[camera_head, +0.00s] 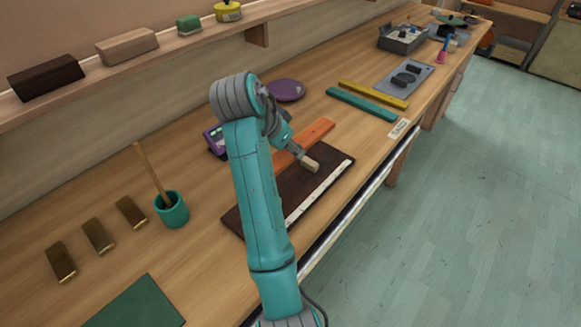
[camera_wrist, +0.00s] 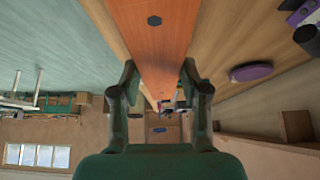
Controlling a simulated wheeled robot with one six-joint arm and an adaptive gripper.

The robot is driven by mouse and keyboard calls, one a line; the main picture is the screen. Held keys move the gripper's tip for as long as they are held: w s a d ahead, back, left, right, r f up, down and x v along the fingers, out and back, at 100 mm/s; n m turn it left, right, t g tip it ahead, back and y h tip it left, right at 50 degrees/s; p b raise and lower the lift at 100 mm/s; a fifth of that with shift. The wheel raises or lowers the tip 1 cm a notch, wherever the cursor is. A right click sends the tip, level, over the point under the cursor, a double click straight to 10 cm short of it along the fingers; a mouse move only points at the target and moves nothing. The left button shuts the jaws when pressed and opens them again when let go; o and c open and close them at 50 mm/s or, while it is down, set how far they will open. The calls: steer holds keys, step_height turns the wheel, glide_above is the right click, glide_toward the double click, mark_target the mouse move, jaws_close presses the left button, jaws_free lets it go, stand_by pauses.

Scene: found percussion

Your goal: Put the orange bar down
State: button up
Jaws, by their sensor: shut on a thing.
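The orange bar (camera_head: 307,139) lies slantwise at the far edge of a dark brown board (camera_head: 322,180), partly behind my arm. In the wrist view the orange bar (camera_wrist: 155,35), with a dark round hole, runs between the two fingers of my gripper (camera_wrist: 159,80), which is shut on it. My gripper (camera_head: 294,147) is low over the bench, near the bar's middle. I cannot tell whether the bar touches the surface below. A small beige block (camera_head: 312,164) shows just beyond my gripper, over the dark board.
Yellow (camera_head: 374,95) and teal (camera_head: 362,104) bars lie further right on the bench. A purple disc (camera_head: 286,90) lies behind. A teal cup (camera_head: 172,210) with a stick, several brass blocks (camera_head: 97,236) and a green mat (camera_head: 137,304) are left. A shelf (camera_head: 150,62) runs along the back.

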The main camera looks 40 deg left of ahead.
step_height(320, 180, down, 8)
steer(key=shift+r, duration=0.15)
stand_by(0.4)
steer(key=shift+f, duration=0.4)
steer(key=shift+f, duration=0.2)
steer(key=o, duration=1.3)
steer(key=shift+c, duration=0.2)
steer(key=shift+r, duration=0.1)
